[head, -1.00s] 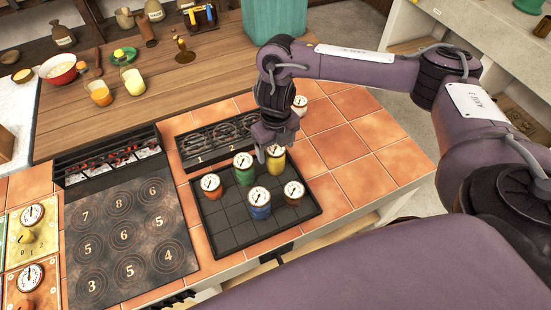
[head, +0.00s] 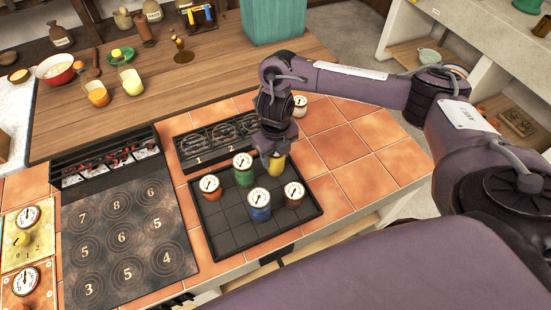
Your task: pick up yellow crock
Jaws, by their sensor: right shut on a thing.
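The yellow crock (head: 277,163) stands at the back right of the black gridded tray (head: 231,238); its upper part is hidden by my gripper. My right gripper (head: 273,150) reaches down over it from above and is shut on it. The crock appears to be at tray level; I cannot tell whether it touches the tray. My left gripper is not in view.
Close by on the tray stand a green crock (head: 244,175), a red crock (head: 210,190), a blue crock (head: 260,208) and a brown crock (head: 294,197). Another crock (head: 299,108) stands behind my gripper on the tiles. A numbered burner rack (head: 205,158) lies behind the tray. Tiles at right are clear.

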